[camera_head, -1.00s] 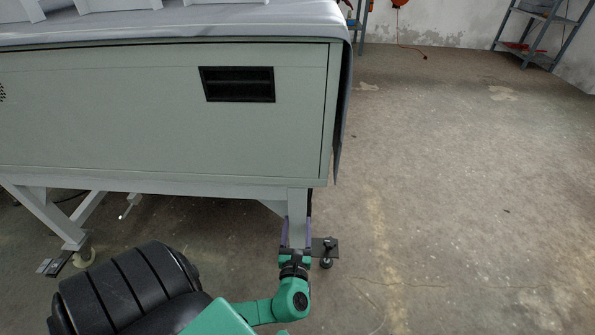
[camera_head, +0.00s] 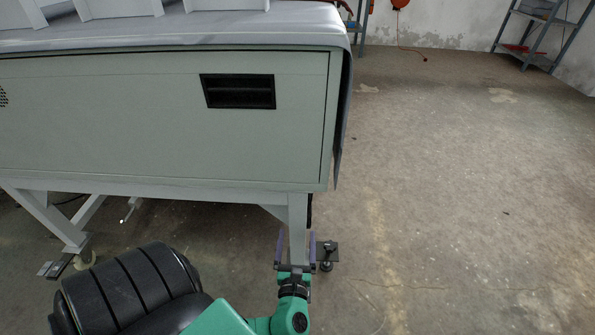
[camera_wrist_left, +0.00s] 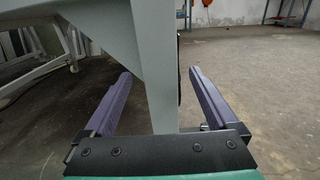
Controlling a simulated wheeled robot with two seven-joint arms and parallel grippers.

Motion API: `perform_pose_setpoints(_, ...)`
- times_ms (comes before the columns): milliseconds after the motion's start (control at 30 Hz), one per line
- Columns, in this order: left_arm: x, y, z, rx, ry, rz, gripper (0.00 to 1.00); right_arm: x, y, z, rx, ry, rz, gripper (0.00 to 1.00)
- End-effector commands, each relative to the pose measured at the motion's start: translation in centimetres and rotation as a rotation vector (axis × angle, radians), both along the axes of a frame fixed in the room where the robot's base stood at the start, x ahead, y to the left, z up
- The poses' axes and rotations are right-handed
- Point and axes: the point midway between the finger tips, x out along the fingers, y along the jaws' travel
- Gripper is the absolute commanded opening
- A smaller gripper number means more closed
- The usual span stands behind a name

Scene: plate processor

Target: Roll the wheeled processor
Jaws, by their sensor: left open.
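The plate processor (camera_head: 130,130) is a large grey-green cabinet on light grey legs, filling the upper left of the head view. Its near right leg (camera_head: 298,222) comes down to a black foot (camera_head: 327,252) on the floor. My left gripper (camera_head: 296,240) is low at this leg, its purple fingers open on either side of it. In the left wrist view the leg (camera_wrist_left: 155,70) stands between the two open fingers (camera_wrist_left: 160,88), with gaps visible on both sides. My right gripper is not in view.
The concrete floor (camera_head: 450,180) to the right is wide and clear. Blue metal shelves (camera_head: 540,30) stand by the far wall. A dark recessed handle (camera_head: 238,91) is in the cabinet's side panel.

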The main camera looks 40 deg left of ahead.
Motion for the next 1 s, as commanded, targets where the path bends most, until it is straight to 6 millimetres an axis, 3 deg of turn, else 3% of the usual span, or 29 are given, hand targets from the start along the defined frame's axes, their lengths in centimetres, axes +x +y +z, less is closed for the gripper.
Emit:
perform_pose_setpoints(133, -3.8, -2.8, 0.2, -0.001, 0.005, 0.000, 0.93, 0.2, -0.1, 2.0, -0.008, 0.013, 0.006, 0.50)
perform_pose_setpoints(333, -7.6, -5.8, 0.1, 0.000, 0.004, 0.000, 0.93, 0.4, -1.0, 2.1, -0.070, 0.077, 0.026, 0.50)
perform_pose_setpoints(500, -8.7, -6.6, 0.1, 0.000, 0.000, 0.000, 0.93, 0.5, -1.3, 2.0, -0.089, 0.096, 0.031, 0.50)
perform_pose_setpoints(767, -8.7, -6.5, -0.1, -0.014, 0.003, 0.005, 0.93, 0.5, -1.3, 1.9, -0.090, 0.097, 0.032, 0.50)
perform_pose_setpoints(867, -8.6, -5.7, -1.7, -0.165, 0.039, 0.059, 0.93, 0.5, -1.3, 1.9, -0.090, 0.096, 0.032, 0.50)
perform_pose_setpoints(967, -9.0, -5.2, -5.7, -0.568, 0.098, 0.199, 0.93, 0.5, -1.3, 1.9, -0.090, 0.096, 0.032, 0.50)
perform_pose_setpoints(1000, -9.3, -5.9, -7.5, -0.798, 0.108, 0.277, 0.93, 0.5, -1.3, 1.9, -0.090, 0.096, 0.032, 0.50)
